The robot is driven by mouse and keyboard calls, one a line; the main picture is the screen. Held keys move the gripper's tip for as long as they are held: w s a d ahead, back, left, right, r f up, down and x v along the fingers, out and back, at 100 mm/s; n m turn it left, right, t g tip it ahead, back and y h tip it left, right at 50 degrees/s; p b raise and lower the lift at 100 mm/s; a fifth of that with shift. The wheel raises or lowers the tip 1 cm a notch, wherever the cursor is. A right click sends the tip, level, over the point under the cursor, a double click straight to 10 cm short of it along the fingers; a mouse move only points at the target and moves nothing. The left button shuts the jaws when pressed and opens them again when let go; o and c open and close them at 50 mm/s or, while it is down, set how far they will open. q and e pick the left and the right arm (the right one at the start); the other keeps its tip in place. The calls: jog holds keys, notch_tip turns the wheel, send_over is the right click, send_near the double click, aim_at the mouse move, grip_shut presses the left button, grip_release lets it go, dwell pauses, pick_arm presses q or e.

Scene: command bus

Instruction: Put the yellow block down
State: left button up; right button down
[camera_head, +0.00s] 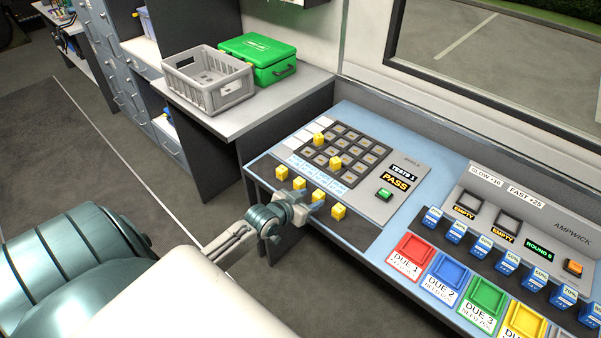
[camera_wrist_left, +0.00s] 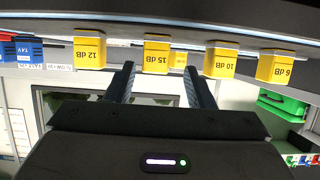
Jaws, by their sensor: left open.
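Several yellow blocks stand at the front edge of the console (camera_head: 360,232), including one at the left end (camera_head: 281,173) and one at the right end (camera_head: 338,212). Two more sit in the dark grid, a farther block (camera_head: 318,138) and a nearer block (camera_head: 336,162). My left gripper (camera_head: 312,208) is open and empty at the front row. In the left wrist view its fingers (camera_wrist_left: 160,75) point toward the row, with the 15 dB block (camera_wrist_left: 157,54) between the tips in the picture. I cannot tell whether they touch it. The 12 dB block (camera_wrist_left: 89,52) and 10 dB block (camera_wrist_left: 220,64) flank it.
A green button (camera_head: 384,195) and a lit PASS sign are right of the grid. Blue blocks (camera_head: 455,231) and coloured DUE trays (camera_head: 412,252) fill the console's right side. A grey crate (camera_head: 208,98) and green case (camera_head: 260,58) stand on the left counter.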

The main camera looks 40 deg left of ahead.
pick_arm(q)
jog(key=shift+v, duration=2.35)
